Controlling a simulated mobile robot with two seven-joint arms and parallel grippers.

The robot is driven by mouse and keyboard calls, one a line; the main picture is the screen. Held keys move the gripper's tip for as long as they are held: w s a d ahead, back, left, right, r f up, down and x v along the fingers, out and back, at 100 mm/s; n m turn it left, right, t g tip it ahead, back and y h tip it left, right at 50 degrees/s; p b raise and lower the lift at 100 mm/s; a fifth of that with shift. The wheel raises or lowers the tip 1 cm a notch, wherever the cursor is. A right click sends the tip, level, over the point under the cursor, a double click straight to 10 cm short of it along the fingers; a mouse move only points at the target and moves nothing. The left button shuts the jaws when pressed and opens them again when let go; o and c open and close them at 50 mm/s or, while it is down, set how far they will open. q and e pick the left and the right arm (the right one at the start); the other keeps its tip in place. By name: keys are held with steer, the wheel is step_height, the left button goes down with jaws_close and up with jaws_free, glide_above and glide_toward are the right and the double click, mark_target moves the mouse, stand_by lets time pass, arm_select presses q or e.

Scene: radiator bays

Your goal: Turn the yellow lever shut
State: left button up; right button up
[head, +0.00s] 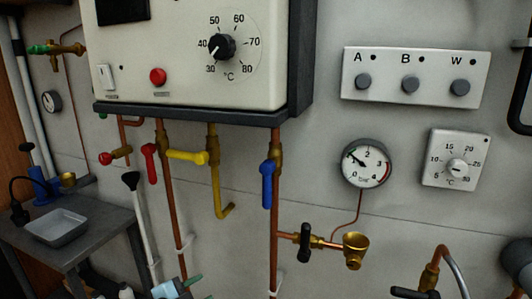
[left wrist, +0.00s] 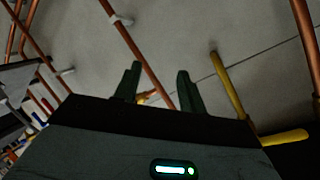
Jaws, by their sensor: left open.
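The yellow lever (head: 187,156) points left, roughly level, from a brass valve under the boiler. A yellow pipe (head: 214,190) runs down from that valve and ends in a short hook. In the left wrist view, the yellow pipe (left wrist: 228,85) is right of the fingers, and a yellow bar that looks like the lever (left wrist: 286,137) is at the lower right. My left gripper (head: 188,286) appears at the bottom edge of the head view, well below the lever. In the left wrist view, its dark green fingers (left wrist: 156,88) are apart with nothing gripped. My right gripper is not in view.
A red lever (head: 150,162) hangs just left of the yellow one, and a blue lever (head: 267,184) hangs to the right. A copper pipe (head: 172,215) runs down near my left gripper. The boiler (head: 190,85) is above. A bench (head: 95,222) with a tray stands at left.

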arm_select(q)
steer(key=s+f+n+g+y, duration=0.15)
steer(key=s+f+n, duration=0.55)
steer(key=s+f, duration=1)
steer(key=s+a+f+n+g+y, duration=0.1)
steer(key=s+a+f+n, duration=0.1)
steer(key=s, duration=0.9)
steer(key=s+a+f+n+g+y+p, duration=0.1)
steer(key=s+a+f+n+y, duration=0.1)
steer(key=s, duration=0.9)
steer(key=shift+f+n, duration=0.65)
steer(key=shift+n, duration=0.45)
steer(key=shift+w+d, duration=0.1)
steer(key=shift+d, duration=0.05)
steer(key=shift+c, duration=0.5)
